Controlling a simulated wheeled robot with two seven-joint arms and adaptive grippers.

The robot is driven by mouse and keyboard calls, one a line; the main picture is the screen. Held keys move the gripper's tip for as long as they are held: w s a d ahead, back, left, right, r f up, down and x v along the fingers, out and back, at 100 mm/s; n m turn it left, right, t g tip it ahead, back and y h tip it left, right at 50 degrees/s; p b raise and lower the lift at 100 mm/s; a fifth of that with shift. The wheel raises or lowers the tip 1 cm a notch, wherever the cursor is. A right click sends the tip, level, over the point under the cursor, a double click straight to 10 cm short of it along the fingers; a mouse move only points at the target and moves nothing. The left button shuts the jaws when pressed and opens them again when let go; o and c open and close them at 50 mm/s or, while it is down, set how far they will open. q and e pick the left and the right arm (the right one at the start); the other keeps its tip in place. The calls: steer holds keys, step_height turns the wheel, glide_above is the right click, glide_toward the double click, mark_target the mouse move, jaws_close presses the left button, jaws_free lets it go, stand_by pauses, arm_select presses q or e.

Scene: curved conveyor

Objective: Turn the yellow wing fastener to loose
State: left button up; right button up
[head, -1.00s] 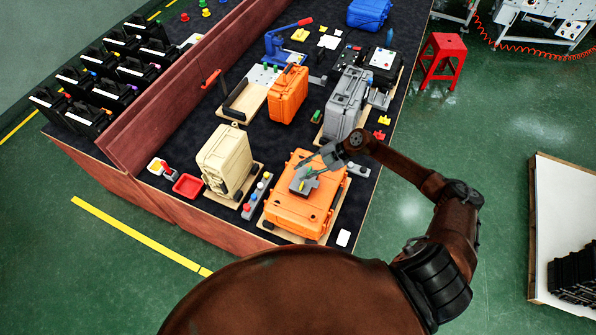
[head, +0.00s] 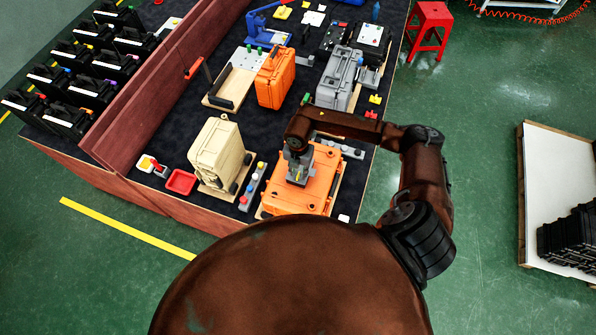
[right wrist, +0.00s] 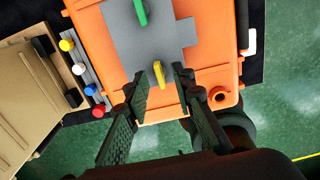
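The yellow wing fastener (right wrist: 159,73) stands upright as a thin tab at the edge of a grey plate (right wrist: 130,35) on top of the orange case (right wrist: 112,18). A green wing fastener (right wrist: 140,12) is farther up the same plate. My right gripper (right wrist: 160,82) is open, with one finger on each side of the yellow fastener; gaps show on both sides. In the head view, my right gripper (head: 298,165) points down over the orange case (head: 320,185), and the wrist hides part of the plate. My left gripper is not in view.
The orange case lies near the table's front right corner. A beige case (head: 218,155) stands to its left, with a strip of coloured knobs (head: 250,187) between them. A grey case (head: 337,78) and an upright orange case (head: 275,77) stand behind.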

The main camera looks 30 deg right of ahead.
steer(key=shift+a+f, duration=0.1)
steer(key=shift+f, duration=0.45)
jaws_close()
